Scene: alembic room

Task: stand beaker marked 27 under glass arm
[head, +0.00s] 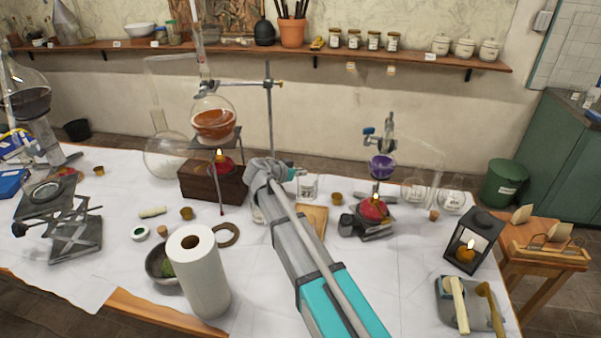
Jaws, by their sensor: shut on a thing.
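My gripper (296,173) is near the middle of the table in the head view, shut on a small clear glass beaker (308,188) with a dark mark on a pale label. The mark looks like 27. The beaker looks upright; whether its base touches the table cannot be told. A thin glass arm (428,153) slopes right and down from the purple flask (381,166). Below its end stand clear glass vessels (451,200) with pale labels, too small to read. At left another glass tube (152,95) leads to a round flask (168,157).
A red burner (373,209) stands under the purple flask, between my gripper and the right glassware. A small brown cup (337,199) and a wooden board (313,218) are near the beaker. A lantern (472,242) and paper roll (198,270) stand in front.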

